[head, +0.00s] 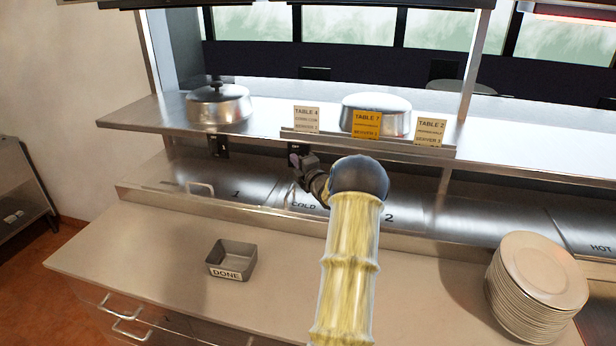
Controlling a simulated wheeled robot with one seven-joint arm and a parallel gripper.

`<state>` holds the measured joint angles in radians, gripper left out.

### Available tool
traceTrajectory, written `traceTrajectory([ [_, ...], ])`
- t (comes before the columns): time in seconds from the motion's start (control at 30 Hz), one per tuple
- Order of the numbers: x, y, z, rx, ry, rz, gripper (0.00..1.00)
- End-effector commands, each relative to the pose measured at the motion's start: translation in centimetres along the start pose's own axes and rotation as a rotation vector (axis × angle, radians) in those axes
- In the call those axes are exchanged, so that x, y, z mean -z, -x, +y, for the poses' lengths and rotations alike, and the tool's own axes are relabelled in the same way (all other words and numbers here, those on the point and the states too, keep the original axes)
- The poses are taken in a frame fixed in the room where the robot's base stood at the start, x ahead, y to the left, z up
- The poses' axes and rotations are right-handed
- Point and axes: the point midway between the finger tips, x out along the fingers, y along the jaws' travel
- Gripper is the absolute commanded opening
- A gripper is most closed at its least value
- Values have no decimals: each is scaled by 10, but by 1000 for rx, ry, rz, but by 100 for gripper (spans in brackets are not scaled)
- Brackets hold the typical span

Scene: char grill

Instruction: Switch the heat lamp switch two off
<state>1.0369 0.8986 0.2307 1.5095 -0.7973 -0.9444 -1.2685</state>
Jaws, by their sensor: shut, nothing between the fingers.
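A small dark switch box (218,147) hangs under the shelf edge, left of my gripper. Small dark parts show around my gripper, and I cannot tell whether they belong to a second switch. No readable switch number shows. A heat lamp (572,12) glows red at the top right.
Order tickets (366,125) stand on the shelf edge, with metal domes (218,104) behind. Below are lidded compartments marked 1, COLD, 2 and HOT. A small DONE bin (231,260) and a plate stack (537,285) stand on the front counter.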

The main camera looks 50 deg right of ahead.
Motion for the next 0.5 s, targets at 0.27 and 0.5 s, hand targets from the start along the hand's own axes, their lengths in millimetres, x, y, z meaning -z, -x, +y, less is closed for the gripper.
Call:
traceTrajectory([
  [0.27, 15, 26, 2, 2, 4, -8, 0],
  [0.5, 18, 65, 8, 1, 3, -3, 0],
])
